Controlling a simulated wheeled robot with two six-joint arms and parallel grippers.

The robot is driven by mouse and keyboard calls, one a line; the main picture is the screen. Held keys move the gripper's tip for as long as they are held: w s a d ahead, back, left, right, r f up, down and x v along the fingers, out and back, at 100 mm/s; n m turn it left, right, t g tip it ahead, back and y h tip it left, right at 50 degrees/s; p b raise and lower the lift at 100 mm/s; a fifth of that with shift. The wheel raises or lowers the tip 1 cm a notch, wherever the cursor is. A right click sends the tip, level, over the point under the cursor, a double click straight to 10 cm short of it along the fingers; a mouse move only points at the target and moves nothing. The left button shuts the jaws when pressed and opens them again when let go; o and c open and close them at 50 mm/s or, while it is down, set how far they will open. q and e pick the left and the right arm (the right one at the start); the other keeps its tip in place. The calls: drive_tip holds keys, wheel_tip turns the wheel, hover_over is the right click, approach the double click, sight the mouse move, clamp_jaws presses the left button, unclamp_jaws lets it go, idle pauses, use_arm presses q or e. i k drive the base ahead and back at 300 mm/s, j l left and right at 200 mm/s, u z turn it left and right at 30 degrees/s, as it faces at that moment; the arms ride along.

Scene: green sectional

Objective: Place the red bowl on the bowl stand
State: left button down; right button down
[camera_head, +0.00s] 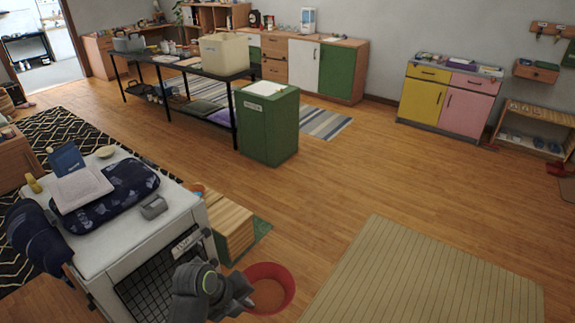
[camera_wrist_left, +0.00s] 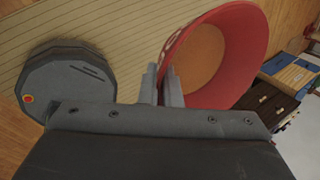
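The red bowl (camera_head: 283,284) shows at the bottom middle of the head view, with its opening upward and a brown-orange inside. My left gripper (camera_head: 243,294) is at its left rim. In the left wrist view the bowl (camera_wrist_left: 247,45) fills the upper right, and the two fingers of my left gripper (camera_wrist_left: 162,88) are close together at its rim, with the bowl's wall seeming to pass between them. My right gripper is out of view. I cannot make out a bowl stand for certain.
A white cabinet (camera_head: 150,240) with a dark folded cloth (camera_head: 112,196) stands at left. Beside it is a slatted wooden unit (camera_head: 232,228). A beige striped mat (camera_head: 425,280) lies at right. A green cabinet (camera_head: 268,125) stands farther back, and the middle floor is clear.

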sight(225, 216)
drive_tip(key=i, duration=1.6)
drive_tip(key=i+l+u, duration=0.1)
drive_tip(key=i+u, duration=0.3)
drive_tip(key=i+l+u, duration=0.25)
drive_tip(key=i+u, duration=0.15)
drive_tip(key=i, duration=0.15)
drive_tip(key=i+l+u, duration=1.05)
drive_tip(key=l+u, duration=0.2)
drive_tip(key=l, duration=0.2)
